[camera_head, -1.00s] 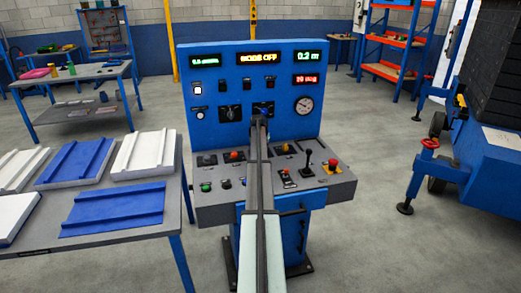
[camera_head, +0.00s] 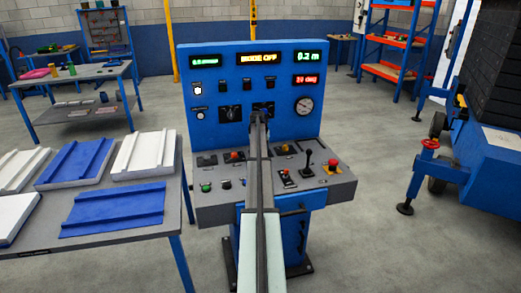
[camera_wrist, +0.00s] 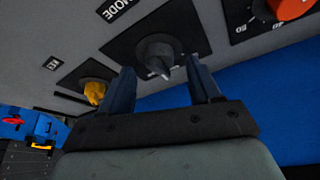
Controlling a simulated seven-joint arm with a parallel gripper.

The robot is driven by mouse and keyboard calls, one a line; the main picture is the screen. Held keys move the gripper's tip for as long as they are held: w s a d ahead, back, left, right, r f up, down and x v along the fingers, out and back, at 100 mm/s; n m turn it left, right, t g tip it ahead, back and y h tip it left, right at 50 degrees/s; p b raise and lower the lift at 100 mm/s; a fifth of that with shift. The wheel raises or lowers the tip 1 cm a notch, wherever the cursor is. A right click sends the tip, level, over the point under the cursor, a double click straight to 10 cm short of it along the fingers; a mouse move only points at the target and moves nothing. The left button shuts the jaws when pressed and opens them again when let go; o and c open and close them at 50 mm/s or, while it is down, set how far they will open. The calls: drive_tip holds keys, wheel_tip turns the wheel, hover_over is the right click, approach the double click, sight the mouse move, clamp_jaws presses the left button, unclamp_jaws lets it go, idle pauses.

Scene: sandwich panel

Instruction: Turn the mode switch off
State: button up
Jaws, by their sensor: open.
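In the wrist view the mode switch (camera_wrist: 154,48) is a dark grey rotary knob with a pointed tip. It sits on a black plate, with the word MODE beside it on a grey surface. My gripper (camera_wrist: 160,69) is open, its two dark blue fingers spread on either side of the knob's near end. I cannot tell whether either finger touches it. The yellow display (camera_head: 260,58) reads MODE OFF.
The console also bears a red mushroom button (camera_head: 332,163) and a black lever (camera_head: 308,160). A table (camera_head: 115,240) with blue and white panels stands at left.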

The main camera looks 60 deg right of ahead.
drive_tip(key=v, duration=1.1)
drive_tip(key=shift+a+r, duration=0.15)
drive_tip(key=shift+a, duration=0.05)
